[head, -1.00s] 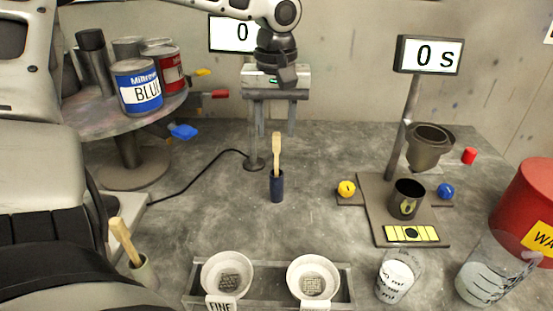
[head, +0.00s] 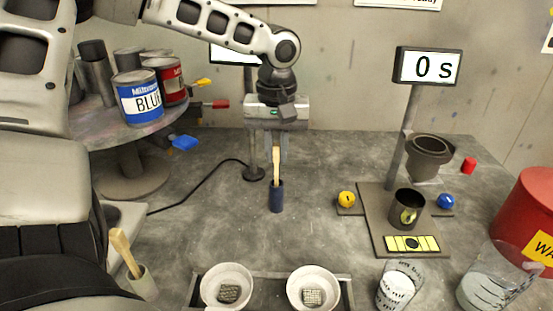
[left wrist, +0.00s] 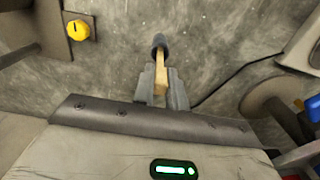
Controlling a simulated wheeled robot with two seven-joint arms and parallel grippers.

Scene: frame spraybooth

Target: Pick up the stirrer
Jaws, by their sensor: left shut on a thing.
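My right gripper is not in view.
A second wooden stick (head: 123,250) stands in a pale cup at the lower left. Paint cans, including a blue one (head: 139,97), stand on a round stand at left. A dark cup stand (head: 389,200) with yellow and blue knobs is at right. Two white bowls (head: 226,284) sit in front.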

